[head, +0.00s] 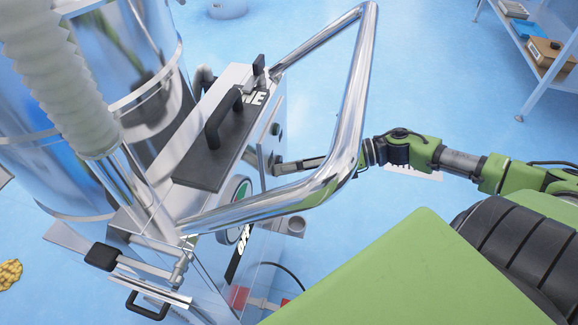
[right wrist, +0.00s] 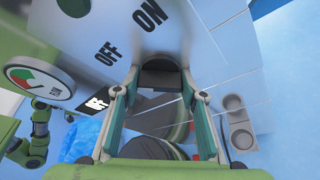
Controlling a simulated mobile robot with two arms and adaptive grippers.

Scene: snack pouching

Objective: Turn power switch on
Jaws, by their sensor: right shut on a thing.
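The shiny metal machine has a side panel marked OFF and ON, seen in the right wrist view (right wrist: 85,35). A dark block, apparently the power switch (right wrist: 160,76), sits below these labels, between my right fingertips. My right gripper (right wrist: 160,88) is shut on it, with one finger on either side. In the head view my right gripper (head: 281,165) reaches the machine's side panel from the right, passing behind the bent chrome bar. The switch is hidden or too small to make out there. My left gripper is not in view.
The bent chrome bar (head: 352,115) arches over the panel, close to my right arm. A shelf (head: 545,75) with boxes stands at the upper right. The blue floor around is mostly clear.

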